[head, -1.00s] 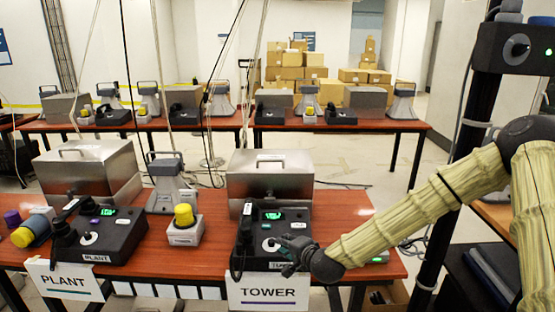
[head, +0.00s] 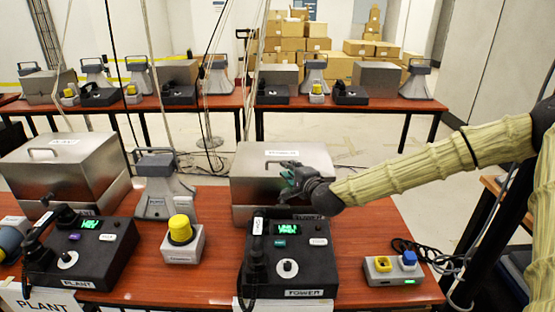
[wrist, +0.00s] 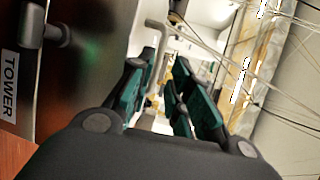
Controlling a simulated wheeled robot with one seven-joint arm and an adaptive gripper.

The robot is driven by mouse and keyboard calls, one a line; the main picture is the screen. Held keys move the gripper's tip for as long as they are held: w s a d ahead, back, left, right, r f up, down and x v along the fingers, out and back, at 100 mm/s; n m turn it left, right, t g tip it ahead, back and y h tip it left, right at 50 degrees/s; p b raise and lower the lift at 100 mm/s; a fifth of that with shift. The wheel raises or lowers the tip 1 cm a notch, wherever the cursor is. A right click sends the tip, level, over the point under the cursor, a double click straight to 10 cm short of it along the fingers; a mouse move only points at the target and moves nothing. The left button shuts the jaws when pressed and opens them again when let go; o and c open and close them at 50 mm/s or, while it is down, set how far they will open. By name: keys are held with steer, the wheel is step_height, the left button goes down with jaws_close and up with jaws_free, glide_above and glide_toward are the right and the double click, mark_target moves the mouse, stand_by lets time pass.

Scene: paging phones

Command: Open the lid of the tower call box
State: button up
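The tower call box (head: 245,197) is a silver metal box behind the black TOWER phone (head: 290,262). Its lid (head: 250,160) looks closed, with a white label on top. A TOWER label (wrist: 10,85) shows at left.
The plant box (head: 60,170) and PLANT phone (head: 80,250) stand at left. A grey horn speaker (head: 163,190) and yellow-capped button unit (head: 181,240) stand between. Cords hang down behind.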

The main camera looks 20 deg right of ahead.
steer(key=x, duration=0.2)
steer(key=p+x, duration=0.1)
steer(key=x, duration=0.1)
steer(key=d+x, duration=0.1)
steer(key=x, duration=0.1)
steer(key=shift+w+f+p, duration=0.25)
steer(key=shift+w+p, duration=0.05)
steer(key=shift+p, duration=0.05)
steer(key=shift+w+a+r+p, duration=0.15)
steer(key=shift+w+p, duration=0.15)
steer(key=shift+w, duration=0.45)
steer(key=shift+w+f, duration=0.35)
steer(key=shift+w, duration=0.15)
steer(key=shift+s+r, duration=0.15)
steer(key=shift+r, duration=0.05)
steer(key=shift+c, duration=0.2)
jaws_close()
